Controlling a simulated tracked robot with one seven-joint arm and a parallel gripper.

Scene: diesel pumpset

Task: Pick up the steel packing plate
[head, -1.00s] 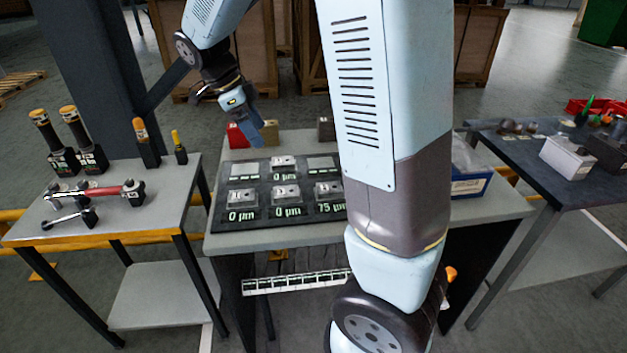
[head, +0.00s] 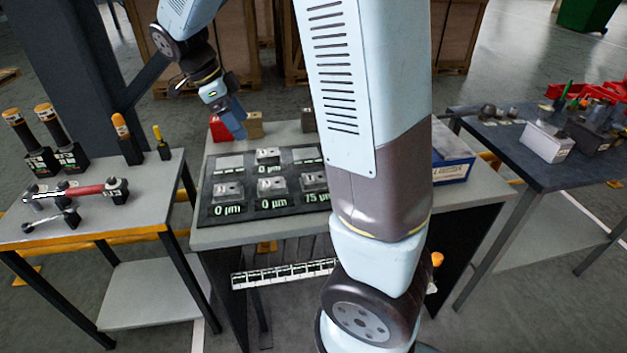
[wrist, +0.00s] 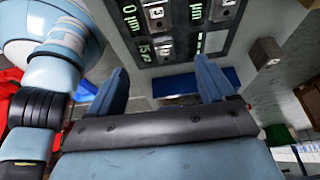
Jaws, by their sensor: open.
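The board (head: 210,205) on the middle table carries several small steel blocks and plates with "0 µm" and "15 µm" labels. It also shows in the wrist view (wrist: 232,42). A grey steel-looking block (head: 308,120) stands behind the board and shows in the wrist view (wrist: 265,52). I cannot tell which piece is the steel packing plate. My gripper (head: 236,122) is open and empty, above the back left of the table near the red and tan blocks. In the wrist view my gripper (wrist: 160,80) has nothing between its fingers.
A red block (head: 219,129) and a tan block (head: 254,126) stand behind the board. A blue box (head: 453,166) sits at the table's right. The left table holds a red-handled wrench (head: 85,190) and black-and-orange tools. My arm hides the board's right part.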

